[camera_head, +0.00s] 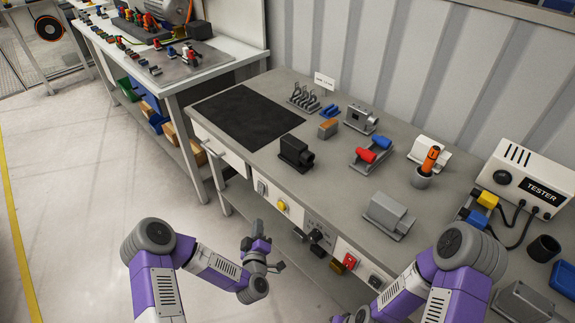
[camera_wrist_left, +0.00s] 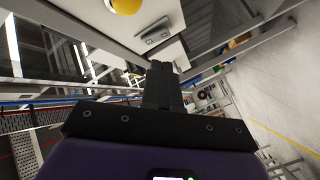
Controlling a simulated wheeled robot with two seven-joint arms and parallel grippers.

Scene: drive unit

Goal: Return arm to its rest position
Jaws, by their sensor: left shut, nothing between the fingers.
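My left arm comes in from the lower left in the head view, bent at the elbow, with its purple and white forearm reaching right and its wrist turned up. My left gripper (camera_head: 257,229) is in the air in front of the bench's front face, apart from it. In the left wrist view its dark fingers (camera_wrist_left: 163,82) are together with nothing between them.
The grey workbench (camera_head: 235,160) holds a black mat (camera_head: 250,117), a black motor-like unit (camera_head: 296,152), a grey housing (camera_head: 389,214), a screwdriver (camera_head: 430,160) and a tester (camera_head: 530,180). Knobs and buttons (camera_head: 349,261) line its front. Open floor (camera_head: 80,190) lies left.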

